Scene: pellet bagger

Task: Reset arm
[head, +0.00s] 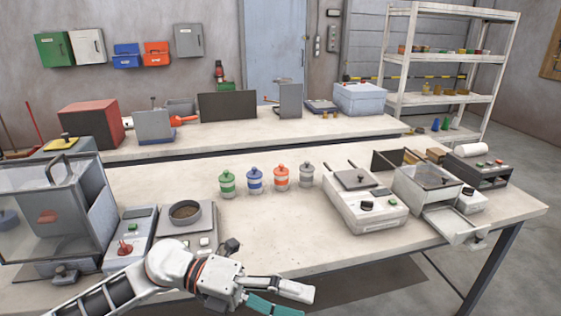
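My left gripper (304,301) is low in the head view, in front of the near workbench's front edge. Its arm comes in from the bottom left and the fingers point right. One finger is white and the other shows a teal face. They look apart, with nothing seen between them. My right gripper is not in view. The near workbench (330,230) holds a scale with a pan of dark pellets (186,212), close behind my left arm.
Green, blue, red and grey lidded jars (227,184) stand mid-bench. A glass-sided machine (45,205) is left; a white sealer-like device (365,203) and an open-drawer box (428,188) are right. The bench front centre is clear. A shelf rack (440,98) stands behind.

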